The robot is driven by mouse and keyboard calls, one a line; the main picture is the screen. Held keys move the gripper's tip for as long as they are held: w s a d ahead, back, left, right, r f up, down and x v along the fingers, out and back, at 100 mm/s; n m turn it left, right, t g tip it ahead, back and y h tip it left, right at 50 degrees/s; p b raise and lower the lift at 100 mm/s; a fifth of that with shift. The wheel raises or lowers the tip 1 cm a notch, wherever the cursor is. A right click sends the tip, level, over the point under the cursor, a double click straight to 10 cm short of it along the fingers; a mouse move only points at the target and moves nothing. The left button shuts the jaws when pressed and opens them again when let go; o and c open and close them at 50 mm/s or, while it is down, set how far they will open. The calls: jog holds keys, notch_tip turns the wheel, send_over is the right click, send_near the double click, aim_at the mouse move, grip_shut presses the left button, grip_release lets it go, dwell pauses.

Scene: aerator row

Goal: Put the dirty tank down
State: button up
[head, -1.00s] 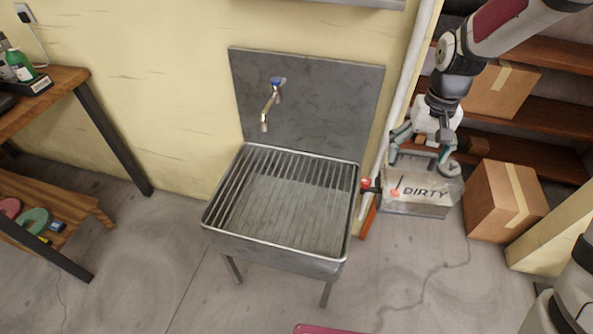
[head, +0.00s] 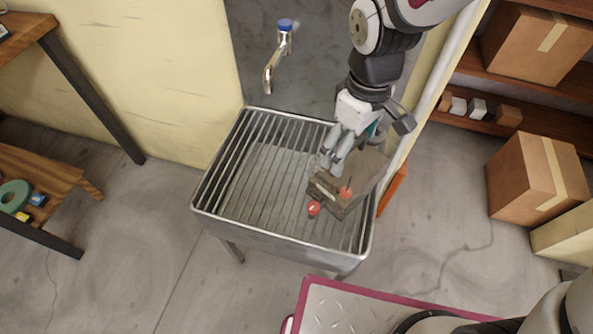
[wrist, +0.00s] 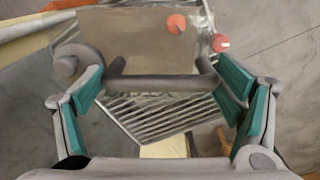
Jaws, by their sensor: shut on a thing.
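The dirty tank (head: 369,172) is a translucent grey-brown box with a red spot and a red-knobbed tap; its lettering is unreadable now. My gripper (head: 331,158) is shut on its top handle, which also shows between the teal finger pads in the wrist view (wrist: 163,84). The tank is turned and appears tilted over the right part of the metal sink (head: 283,236), with its tap towards the front. The sink has a slatted rack. I cannot tell whether the tank touches the slats. The tank and gripper hide the sink's right rear corner.
A blue-topped faucet (head: 277,58) sticks out over the sink's back. The rack's left half is bare. Cardboard boxes stand on the floor (head: 537,177) and on shelves at right. A wooden bench (head: 36,185) is at the left. The wall pipe (head: 446,85) runs behind my arm.

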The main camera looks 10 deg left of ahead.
aim_at(321, 185)
jog(key=s+a+f+n+b, duration=0.1)
jog(key=s+n, duration=0.1)
jog(key=s+a+f+n+b, duration=0.1)
jog(key=s+f+n+b, duration=0.1)
jog(key=s+a+f+n+b, duration=0.1)
jog(key=s+a+f, duration=0.1)
jog(key=shift+s+a+n, duration=0.1)
jog(key=shift+s+n, duration=0.25)
jog(key=shift+n, duration=0.05)
jog(key=w+f+b, duration=0.1)
jog(key=w+f, duration=0.1)
jog(key=w, duration=0.6)
jog(key=w+f+b, duration=0.2)
jog(key=w, duration=0.5)
jog(key=shift+w+d+f, duration=0.25)
jog(key=shift+w+f, duration=0.15)
jog(key=shift+f, duration=0.1)
jog(key=o, duration=1.8)
jog(key=shift+s+f, duration=0.1)
notch_tip(321, 185, up, 12)
jog(key=p, duration=0.2)
jog(key=shift+p, duration=0.3)
